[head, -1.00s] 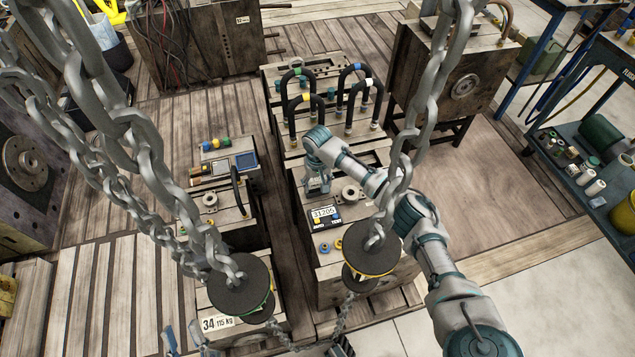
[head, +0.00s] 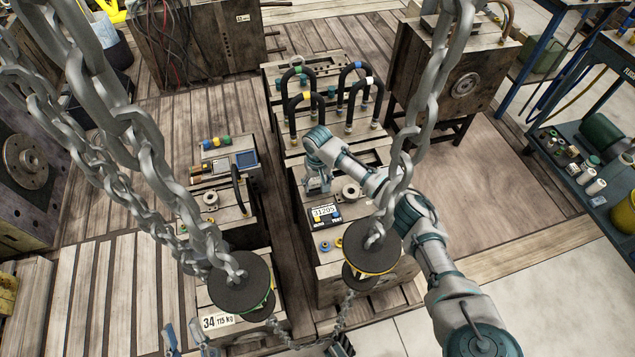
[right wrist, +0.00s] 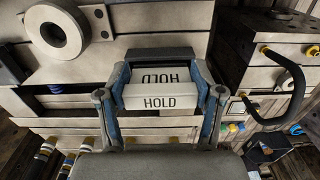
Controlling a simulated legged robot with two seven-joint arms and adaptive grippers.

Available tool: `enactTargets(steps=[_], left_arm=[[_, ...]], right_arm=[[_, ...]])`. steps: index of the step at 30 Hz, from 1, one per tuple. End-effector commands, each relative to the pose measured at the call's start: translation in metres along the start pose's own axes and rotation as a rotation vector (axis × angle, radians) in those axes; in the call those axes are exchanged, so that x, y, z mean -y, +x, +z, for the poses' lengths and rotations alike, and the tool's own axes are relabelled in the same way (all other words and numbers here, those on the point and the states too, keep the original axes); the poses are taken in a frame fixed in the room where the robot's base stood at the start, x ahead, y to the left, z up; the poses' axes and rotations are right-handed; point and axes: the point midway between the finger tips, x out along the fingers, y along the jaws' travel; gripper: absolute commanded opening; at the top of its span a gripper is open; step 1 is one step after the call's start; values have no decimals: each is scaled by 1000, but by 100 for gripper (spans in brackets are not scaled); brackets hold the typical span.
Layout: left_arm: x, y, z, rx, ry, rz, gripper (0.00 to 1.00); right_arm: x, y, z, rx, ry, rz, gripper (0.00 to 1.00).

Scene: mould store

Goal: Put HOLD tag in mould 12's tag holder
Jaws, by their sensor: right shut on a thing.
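The HOLD tag (right wrist: 160,97) is a white piece with black lettering; a second HOLD reads upside down on its upper face. My right gripper (right wrist: 162,92) is shut on it, one blue finger at each side. A dark bar (right wrist: 160,54) lies just behind the tag; I cannot tell whether it is the tag holder. In the head view my right gripper (head: 318,186) is low over the right-hand mould (head: 345,270), where the tag is too small to make out. My left gripper (head: 184,342) is at the bottom edge, its fingers apart and empty. No number 12 is readable.
Hanging chains with round discs (head: 240,290) cross the head view in front of the moulds. A numbered counter (head: 325,211) sits beside my right gripper. Black looped hoses (head: 305,110) stand behind it. A grey ring (right wrist: 57,32) is at upper left in the wrist view.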

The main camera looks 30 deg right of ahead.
Motion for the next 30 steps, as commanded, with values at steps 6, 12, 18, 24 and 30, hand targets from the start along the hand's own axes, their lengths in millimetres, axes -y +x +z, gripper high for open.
enactTargets(steps=[6, 12, 18, 24, 30], left_arm=[[0, 0, 0, 0, 0, 0, 40], [0, 0, 0, 0, 0, 0, 40], [0, 0, 0, 0, 0, 0, 40], [0, 0, 0, 0, 0, 0, 40], [0, 0, 0, 0, 0, 0, 40]], right_arm=[[0, 4, 0, 0, 0, 0, 34], [0, 4, 0, 0, 0, 0, 34], [0, 4, 0, 0, 0, 0, 96], [0, 4, 0, 0, 0, 0, 96], [0, -3, 0, -1, -1, 0, 96]])
